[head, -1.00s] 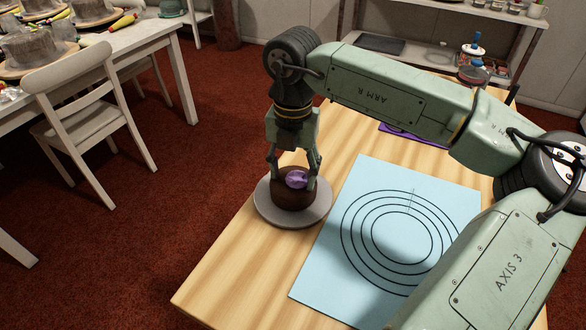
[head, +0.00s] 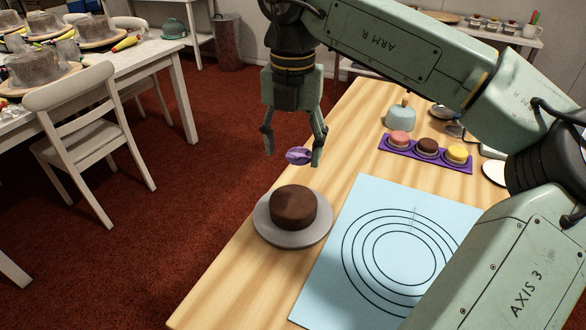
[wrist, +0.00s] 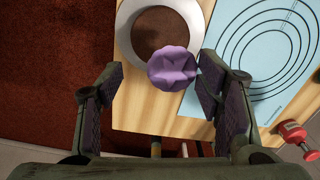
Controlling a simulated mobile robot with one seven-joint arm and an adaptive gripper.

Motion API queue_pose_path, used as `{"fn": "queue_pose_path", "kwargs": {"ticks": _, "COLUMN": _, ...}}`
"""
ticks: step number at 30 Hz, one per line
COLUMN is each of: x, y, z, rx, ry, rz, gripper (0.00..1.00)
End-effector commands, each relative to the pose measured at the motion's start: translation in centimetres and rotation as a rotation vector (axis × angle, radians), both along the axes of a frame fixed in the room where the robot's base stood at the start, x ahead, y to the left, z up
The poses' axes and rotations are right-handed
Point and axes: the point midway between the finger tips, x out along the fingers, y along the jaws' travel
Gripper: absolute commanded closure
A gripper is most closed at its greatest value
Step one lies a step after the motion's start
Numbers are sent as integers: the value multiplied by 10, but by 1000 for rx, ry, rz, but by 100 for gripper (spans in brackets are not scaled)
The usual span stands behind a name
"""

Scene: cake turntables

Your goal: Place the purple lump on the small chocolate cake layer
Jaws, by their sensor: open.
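The small chocolate cake layer (head: 293,207) sits on a round grey turntable (head: 265,233) near the table's left edge. Its top is bare in the head view. My gripper (head: 294,152) is above it, pointing down, with its fingers apart. The purple lump (head: 298,156) is in the air between the fingertips, against or very near the right finger, with a gap to the left one. In the wrist view the lump (wrist: 172,68) is near the right fingertip and overlaps the edge of the cake layer (wrist: 160,33) below.
A pale blue mat with black rings (head: 350,215) lies right of the turntable. A purple tray (head: 440,163) with several small round pieces and a pale blue domed object (head: 400,117) stand farther back. A white chair (head: 85,130) stands off to the left.

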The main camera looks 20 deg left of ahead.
Motion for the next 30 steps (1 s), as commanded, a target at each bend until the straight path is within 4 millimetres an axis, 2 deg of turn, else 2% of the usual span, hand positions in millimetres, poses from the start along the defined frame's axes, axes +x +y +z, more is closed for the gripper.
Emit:
{"fn": "queue_pose_path", "kwargs": {"ticks": 5, "x": 0, "y": 0, "z": 14, "rx": -1, "ry": 0, "rz": 0, "gripper": 40}}
{"fn": "queue_pose_path", "kwargs": {"ticks": 13, "x": 0, "y": 0, "z": 16, "rx": 0, "ry": 1, "rz": 1, "gripper": 40}}
{"fn": "queue_pose_path", "kwargs": {"ticks": 30, "x": 0, "y": 0, "z": 16, "rx": 0, "ry": 1, "rz": 1, "gripper": 3}}
